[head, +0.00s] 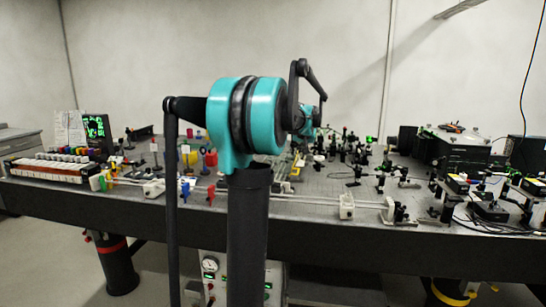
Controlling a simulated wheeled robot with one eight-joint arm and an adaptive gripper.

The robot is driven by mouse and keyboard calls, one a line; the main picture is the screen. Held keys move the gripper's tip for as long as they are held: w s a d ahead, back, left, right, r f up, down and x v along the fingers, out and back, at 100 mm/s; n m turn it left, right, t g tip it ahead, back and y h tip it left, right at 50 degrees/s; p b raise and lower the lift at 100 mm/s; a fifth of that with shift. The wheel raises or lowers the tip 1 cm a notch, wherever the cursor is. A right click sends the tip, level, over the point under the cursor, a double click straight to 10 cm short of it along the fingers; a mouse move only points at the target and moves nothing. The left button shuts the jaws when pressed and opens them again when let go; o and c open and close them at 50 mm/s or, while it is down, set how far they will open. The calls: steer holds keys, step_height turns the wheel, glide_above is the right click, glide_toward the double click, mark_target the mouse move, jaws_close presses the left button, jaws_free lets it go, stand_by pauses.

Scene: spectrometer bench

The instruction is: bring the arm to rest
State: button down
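My arm stands in the middle of the head view, with a large teal and black joint on a dark upright link. Dark links run down on the left and up to the right of this joint. A smaller teal joint shows farther back, just right of the big one. I cannot make out my gripper; it is either hidden behind my arm or outside the picture. Nothing held can be seen.
A long dark optical bench (360,240) runs across the view behind my arm. Several optical mounts, a large black instrument (460,150) and a white rack (45,171) stand on it. A gauge panel (211,265) is below. Grey floor (40,260) shows at lower left.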

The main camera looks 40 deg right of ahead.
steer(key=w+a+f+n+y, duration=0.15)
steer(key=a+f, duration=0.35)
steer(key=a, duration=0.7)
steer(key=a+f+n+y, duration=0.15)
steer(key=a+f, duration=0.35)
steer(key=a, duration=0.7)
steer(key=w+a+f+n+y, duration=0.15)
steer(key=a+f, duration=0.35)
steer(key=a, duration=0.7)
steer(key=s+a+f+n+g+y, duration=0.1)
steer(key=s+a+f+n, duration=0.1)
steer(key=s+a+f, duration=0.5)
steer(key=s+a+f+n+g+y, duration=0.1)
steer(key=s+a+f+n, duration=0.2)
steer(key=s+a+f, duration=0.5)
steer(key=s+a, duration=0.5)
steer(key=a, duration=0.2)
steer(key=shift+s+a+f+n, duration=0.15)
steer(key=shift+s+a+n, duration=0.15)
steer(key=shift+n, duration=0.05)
